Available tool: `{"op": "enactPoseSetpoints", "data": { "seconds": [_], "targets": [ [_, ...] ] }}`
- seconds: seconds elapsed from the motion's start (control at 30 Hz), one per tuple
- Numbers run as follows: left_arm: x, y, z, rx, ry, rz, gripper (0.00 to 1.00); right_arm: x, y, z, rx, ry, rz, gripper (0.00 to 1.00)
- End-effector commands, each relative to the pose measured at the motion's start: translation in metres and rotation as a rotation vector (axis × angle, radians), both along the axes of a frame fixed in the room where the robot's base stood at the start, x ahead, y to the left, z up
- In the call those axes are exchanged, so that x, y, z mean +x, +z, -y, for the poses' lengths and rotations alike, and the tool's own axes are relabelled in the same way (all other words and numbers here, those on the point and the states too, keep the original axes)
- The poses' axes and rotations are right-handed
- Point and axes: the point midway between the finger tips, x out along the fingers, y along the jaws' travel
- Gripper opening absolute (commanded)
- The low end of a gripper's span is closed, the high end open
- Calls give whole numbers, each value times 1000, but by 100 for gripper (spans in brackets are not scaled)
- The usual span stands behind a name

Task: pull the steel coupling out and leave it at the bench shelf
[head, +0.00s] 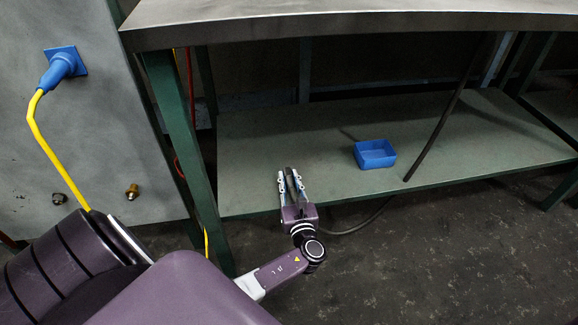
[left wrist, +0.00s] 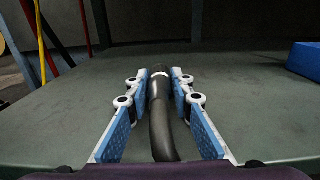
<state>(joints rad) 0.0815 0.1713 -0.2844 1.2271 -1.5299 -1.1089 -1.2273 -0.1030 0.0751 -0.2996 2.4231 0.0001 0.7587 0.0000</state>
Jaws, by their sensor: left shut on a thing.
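My left gripper (head: 289,174) is over the front left part of the bench shelf (head: 245,150), its fingers pointing toward the back. In the left wrist view the left gripper (left wrist: 160,76) is shut on a dark cylindrical hose end with a pale ring, which I take as the steel coupling (left wrist: 158,88). The black hose (left wrist: 163,140) bends back from it toward the camera. In the head view the coupling (head: 290,182) is a dark strip between the fingers. Whether it touches the shelf I cannot tell. My right gripper is not in view.
A blue bin (head: 375,154) stands on the shelf to the right. The grey panel (head: 75,130) at left has a blue plug (head: 60,68) with a yellow cable, a dark fitting (head: 59,198) and a brass fitting (head: 132,191). A green bench leg (head: 182,140) stands beside my arm.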

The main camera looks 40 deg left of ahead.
Motion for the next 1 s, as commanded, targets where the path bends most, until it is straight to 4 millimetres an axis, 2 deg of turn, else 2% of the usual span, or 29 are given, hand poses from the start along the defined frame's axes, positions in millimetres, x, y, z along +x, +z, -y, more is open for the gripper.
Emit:
{"op": "enactPoseSetpoints", "data": {
  "seconds": [0.27, 0.3, 0.47, 0.77, 0.87, 1.0],
  "targets": [
    [0, 0, 0, 2, 0, 1, 0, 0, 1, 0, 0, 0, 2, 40],
    [0, 0, 0, 2, 0, 1, 24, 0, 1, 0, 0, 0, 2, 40],
    [0, 0, 0, 1, 0, 1, 41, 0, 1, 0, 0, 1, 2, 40],
    [-1, -1, 1, -1, 0, -1, 41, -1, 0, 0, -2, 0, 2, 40],
    [-6, -1, 8, -1, -2, -1, 41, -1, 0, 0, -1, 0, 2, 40],
    [-22, -2, 27, -4, -2, -1, 41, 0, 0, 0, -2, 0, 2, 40]
  ]
}}
